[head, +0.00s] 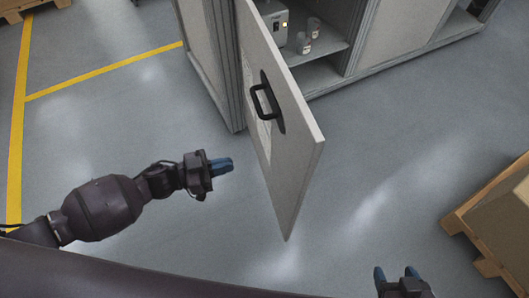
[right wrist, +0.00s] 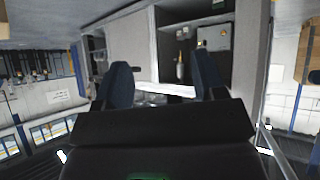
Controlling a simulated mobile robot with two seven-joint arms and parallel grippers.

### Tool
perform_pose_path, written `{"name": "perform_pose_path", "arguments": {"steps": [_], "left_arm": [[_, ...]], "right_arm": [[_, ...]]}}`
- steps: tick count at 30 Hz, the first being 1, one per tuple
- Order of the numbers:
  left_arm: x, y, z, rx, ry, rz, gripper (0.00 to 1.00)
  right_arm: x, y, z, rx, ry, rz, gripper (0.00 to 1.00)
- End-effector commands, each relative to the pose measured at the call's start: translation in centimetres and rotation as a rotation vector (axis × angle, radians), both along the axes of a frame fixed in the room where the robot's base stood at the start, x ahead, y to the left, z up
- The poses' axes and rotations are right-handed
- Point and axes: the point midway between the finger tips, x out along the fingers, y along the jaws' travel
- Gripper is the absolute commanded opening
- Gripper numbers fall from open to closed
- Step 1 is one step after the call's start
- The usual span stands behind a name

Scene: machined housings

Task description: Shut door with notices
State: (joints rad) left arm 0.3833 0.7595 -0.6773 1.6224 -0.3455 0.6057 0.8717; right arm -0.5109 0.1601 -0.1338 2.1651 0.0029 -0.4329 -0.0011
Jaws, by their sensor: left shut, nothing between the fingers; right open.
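The grey cabinet door (head: 290,130) stands swung wide open, its free edge toward me in the head view. The notices are hardly visible; a pale sheet shows behind the handle. My left gripper (head: 226,164) has blue fingers, is shut and empty, and hangs to the left of the door, apart from it. My right gripper (head: 396,274) is open and empty at the bottom edge, to the right of the door. Its two blue fingers also show in the right wrist view (right wrist: 160,85), with nothing between them.
A pallet with a carton (head: 500,220) stands at the right. The floor between the door and the pallet is clear. Yellow floor lines (head: 100,72) run at left.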

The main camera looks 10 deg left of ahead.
Motion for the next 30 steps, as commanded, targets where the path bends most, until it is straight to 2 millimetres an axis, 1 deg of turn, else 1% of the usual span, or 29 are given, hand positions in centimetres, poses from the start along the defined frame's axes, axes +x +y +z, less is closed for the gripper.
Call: {"name": "perform_pose_path", "arguments": {"steps": [5,13,21,25,30], "left_arm": [[0.8,-1.8,0.0,-0.004,0.002,0.001,0.0],[2.6,-6.1,-0.2,-0.002,0.002,0.002,0.0],[4.4,-10.2,-0.2,-0.003,0.003,0.002,0.0],[5.0,-11.6,-0.2,-0.001,0.003,0.003,0.0],[5.5,-12.5,-0.1,0.001,0.0,0.004,0.0]], "right_arm": [[-0.2,0.1,-0.4,0.001,0.009,0.002,0.64],[-0.5,0.1,-1.3,0.001,0.024,0.002,0.64],[-0.4,0.1,-1.8,0.001,0.03,0.003,0.64],[-0.3,0.1,-1.8,0.0,0.029,0.005,0.64],[-0.2,0.0,-1.7,-0.001,0.026,0.006,0.64]]}}
